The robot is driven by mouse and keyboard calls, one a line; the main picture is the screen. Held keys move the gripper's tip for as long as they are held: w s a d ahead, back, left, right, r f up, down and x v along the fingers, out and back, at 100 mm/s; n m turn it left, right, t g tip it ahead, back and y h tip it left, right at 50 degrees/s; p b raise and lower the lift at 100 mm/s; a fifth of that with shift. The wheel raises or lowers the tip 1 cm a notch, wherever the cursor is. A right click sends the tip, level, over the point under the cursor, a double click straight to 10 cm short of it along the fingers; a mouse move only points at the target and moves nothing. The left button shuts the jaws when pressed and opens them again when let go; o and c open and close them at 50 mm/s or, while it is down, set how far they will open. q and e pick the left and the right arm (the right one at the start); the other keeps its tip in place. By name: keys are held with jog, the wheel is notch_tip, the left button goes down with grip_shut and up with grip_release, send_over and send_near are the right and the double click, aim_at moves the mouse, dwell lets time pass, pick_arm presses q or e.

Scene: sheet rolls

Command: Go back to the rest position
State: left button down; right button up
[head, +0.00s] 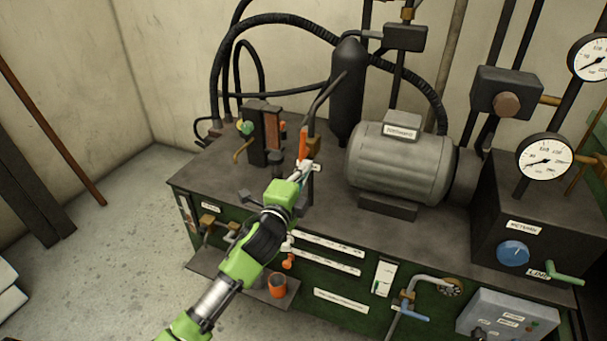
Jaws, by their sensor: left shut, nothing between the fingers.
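My left gripper (302,168) shows in the head view at the end of my green arm, which comes in from the lower left. It is shut with nothing between its fingers. It is over the top of the green and grey machine cabinet (200,178), close to an orange-handled part (303,143) that stands there. I cannot tell whether the fingertips touch that part. My right gripper is not in view.
A grey motor (398,165) and a dark cylinder (347,95) stand on the cabinet. Black hoses (225,60) arch behind. A gauge (545,160) and a blue knob (512,253) are at right. An orange cup (277,286) sits on a low shelf.

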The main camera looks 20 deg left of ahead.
pick_arm(q)
jog(key=shift+s+a+f, duration=0.15)
jog(key=shift+s+a, duration=0.05)
jog(key=shift+s, duration=0.15)
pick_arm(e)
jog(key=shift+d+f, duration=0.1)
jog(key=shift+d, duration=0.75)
pick_arm(q)
jog(key=shift+d, duration=0.1)
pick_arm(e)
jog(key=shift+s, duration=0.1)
